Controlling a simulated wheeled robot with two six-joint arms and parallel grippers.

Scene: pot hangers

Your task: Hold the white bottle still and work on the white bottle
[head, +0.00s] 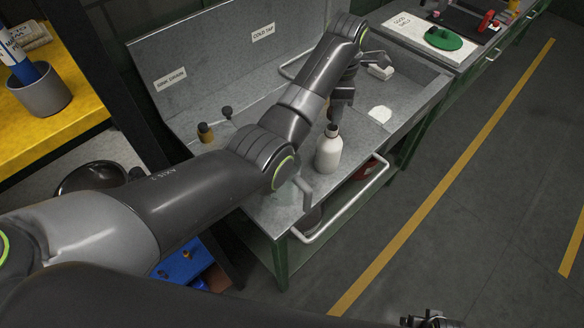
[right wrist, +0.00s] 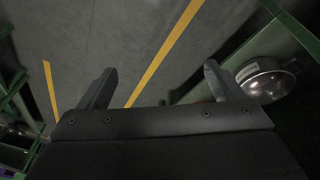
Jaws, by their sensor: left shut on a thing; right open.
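My right gripper (right wrist: 160,75) is open and empty in the right wrist view, over the floor and away from the bottle. Part of it shows at the bottom edge of the head view (head: 432,320).
A metal rail (head: 345,205) runs along the bench front. Two small knobbed items (head: 206,132) stand at the bench's back left. A white piece (head: 380,114) lies right of the bottle. In the right wrist view, a metal pot (right wrist: 266,80) is at the right; the floor (right wrist: 120,40) is clear.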

